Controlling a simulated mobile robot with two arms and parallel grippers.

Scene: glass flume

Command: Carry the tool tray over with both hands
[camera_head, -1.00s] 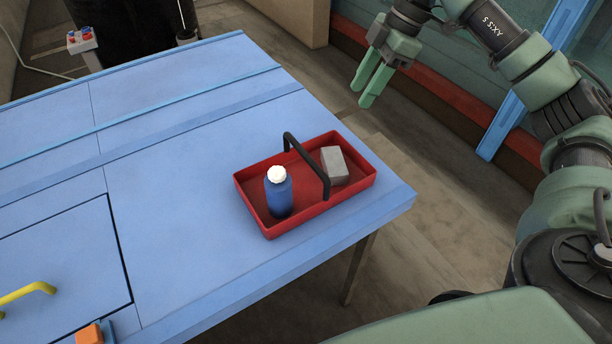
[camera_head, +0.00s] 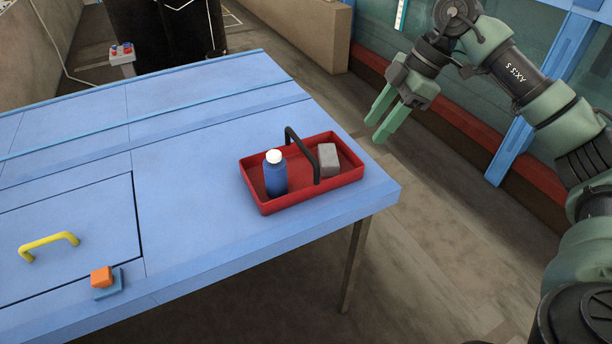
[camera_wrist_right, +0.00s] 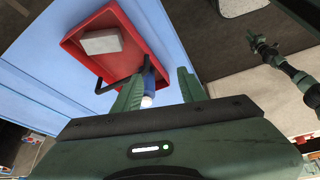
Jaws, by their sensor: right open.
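A red tool tray (camera_head: 314,196) with a black hoop handle (camera_head: 305,150) sits on the blue table near its right corner. In it stand a blue bottle (camera_head: 275,179) with a white cap, on the left, and a grey block (camera_head: 328,158), on the right. My right gripper (camera_head: 379,130) is open and empty, to the right of the tray and apart from it, beyond the table edge. In the right wrist view the tray (camera_wrist_right: 140,32) shows beyond the open fingers (camera_wrist_right: 158,78), and one finger partly covers the bottle.
The blue table (camera_head: 200,230) carries a yellow handle (camera_head: 48,242) and an orange block (camera_head: 101,278) on a small blue base at the front left. The tray's surroundings on the table are clear. Open floor (camera_head: 450,240) lies right of the table, before a red ledge and the glass wall.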

